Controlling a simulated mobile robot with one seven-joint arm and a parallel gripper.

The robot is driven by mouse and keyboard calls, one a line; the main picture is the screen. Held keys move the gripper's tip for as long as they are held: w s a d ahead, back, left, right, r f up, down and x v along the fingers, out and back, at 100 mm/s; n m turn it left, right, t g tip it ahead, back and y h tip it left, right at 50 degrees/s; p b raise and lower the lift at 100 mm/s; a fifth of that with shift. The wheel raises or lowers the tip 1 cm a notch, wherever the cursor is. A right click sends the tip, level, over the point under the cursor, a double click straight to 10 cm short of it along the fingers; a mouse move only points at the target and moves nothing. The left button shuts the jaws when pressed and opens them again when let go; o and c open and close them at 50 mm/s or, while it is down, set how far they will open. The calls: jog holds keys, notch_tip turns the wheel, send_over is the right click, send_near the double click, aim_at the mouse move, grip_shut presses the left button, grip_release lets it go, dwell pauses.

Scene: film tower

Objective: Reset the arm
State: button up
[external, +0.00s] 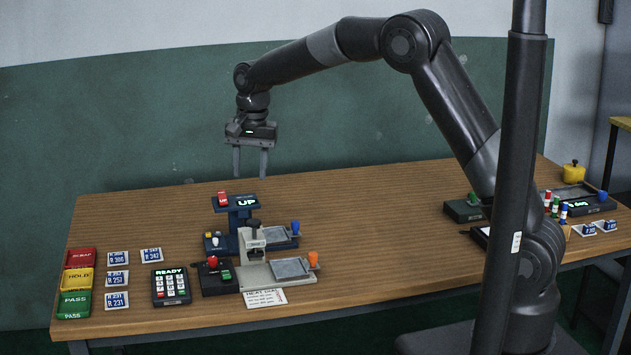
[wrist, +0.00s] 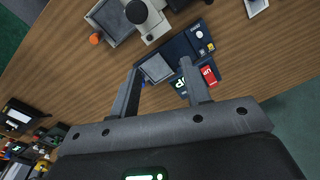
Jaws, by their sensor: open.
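My arm is raised over the wooden table (external: 350,210), bent at the elbow. My gripper (external: 250,175) points straight down in the air above the blue device (external: 240,204) with the "UP" display. It is open with its two fingers apart and nothing between them. In the wrist view my gripper (wrist: 161,68) shows both fingers spread, with the blue device (wrist: 195,45) on the table beyond them. The fingers touch nothing.
A grey press (external: 255,262) with an orange knob stands in front of the blue device. A keypad (external: 171,286), several blue-white cards (external: 117,279) and red, yellow and green trays (external: 78,279) lie to the left. The table middle right is clear.

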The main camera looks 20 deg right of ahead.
jog(key=s+d+r+n+t, duration=0.1)
jog(key=s+d+r, duration=0.25)
jog(key=d, duration=0.55)
jog(key=s+d+r, duration=0.2)
jog(key=d+r, duration=0.3)
jog(key=d, duration=0.3)
jog(key=s+d+r+n+t, duration=0.1)
jog(key=s+d+r, duration=0.25)
jog(key=d, duration=0.55)
jog(key=s+d+f+n+t, duration=0.2)
jog(key=s+d+t, duration=0.1)
jog(key=s+d, duration=1.1)
jog(key=shift+s+d+h, duration=0.25)
jog(key=shift+s+h, duration=0.15)
jog(key=shift+s, duration=1.3)
